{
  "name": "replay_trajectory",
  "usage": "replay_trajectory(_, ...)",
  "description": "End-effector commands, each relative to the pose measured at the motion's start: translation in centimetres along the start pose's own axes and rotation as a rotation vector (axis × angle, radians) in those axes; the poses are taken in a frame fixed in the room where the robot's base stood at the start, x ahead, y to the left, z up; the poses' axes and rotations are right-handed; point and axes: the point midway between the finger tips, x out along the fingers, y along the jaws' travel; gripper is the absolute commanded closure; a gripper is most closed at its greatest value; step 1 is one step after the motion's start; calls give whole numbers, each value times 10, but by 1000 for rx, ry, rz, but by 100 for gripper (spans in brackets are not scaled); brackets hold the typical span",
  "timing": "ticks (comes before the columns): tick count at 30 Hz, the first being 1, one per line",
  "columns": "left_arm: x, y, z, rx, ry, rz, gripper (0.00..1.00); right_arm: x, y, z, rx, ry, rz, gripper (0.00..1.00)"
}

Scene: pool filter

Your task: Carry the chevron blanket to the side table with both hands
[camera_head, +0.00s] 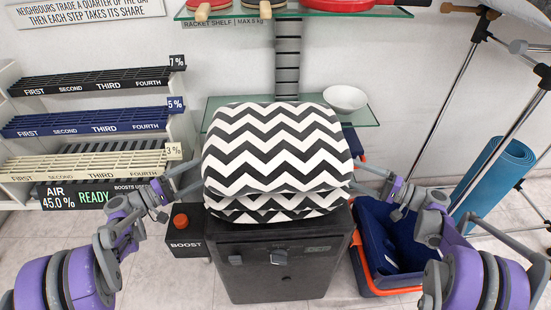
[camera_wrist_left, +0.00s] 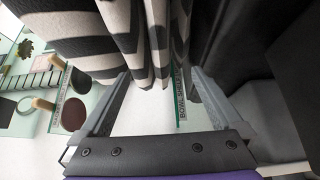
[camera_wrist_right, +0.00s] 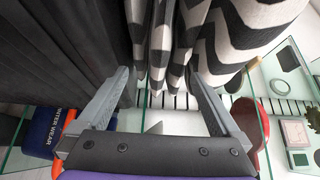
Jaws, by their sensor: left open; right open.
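The folded black-and-white chevron blanket (camera_head: 275,150) lies in a thick stack on top of the dark cabinet (camera_head: 270,260). My left gripper (camera_head: 198,178) is open at the blanket's left side. In the left wrist view the folded blanket edges (camera_wrist_left: 150,40) hang between and beyond its spread fingers (camera_wrist_left: 150,95). My right gripper (camera_head: 360,178) is open at the blanket's right side. In the right wrist view the folds (camera_wrist_right: 165,45) show between its fingers (camera_wrist_right: 160,95). I cannot tell whether the fingers touch the cloth. No side table is clearly identifiable.
A glass shelf with a white bowl (camera_head: 345,98) is behind the blanket. An orange-rimmed crate with blue cloth (camera_head: 390,240) stands right of the cabinet. A BOOST box with a red button (camera_head: 181,221) is at its left. A rolled blue mat (camera_head: 495,180) stands far right.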

Motion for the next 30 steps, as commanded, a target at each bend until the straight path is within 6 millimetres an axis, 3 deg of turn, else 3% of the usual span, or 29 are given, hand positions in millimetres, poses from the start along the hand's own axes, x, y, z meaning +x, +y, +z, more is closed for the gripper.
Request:
replay_trajectory(6, 23, 0, 0, 1, 0, 0, 0, 23, 0, 0, 0, -1, 0, 0)
replay_trajectory(17, 27, 0, 0, 0, 1, 0, 0, 27, 0, 0, -1, 1, 0, 0)
replay_trajectory(20, 27, 0, 0, 0, 1, 0, 14, 27, 0, 0, -1, 1, 0, 14)
replay_trajectory(30, 27, 0, 0, 0, 1, 0, 76, 27, 0, 0, 0, 1, 0, 76)
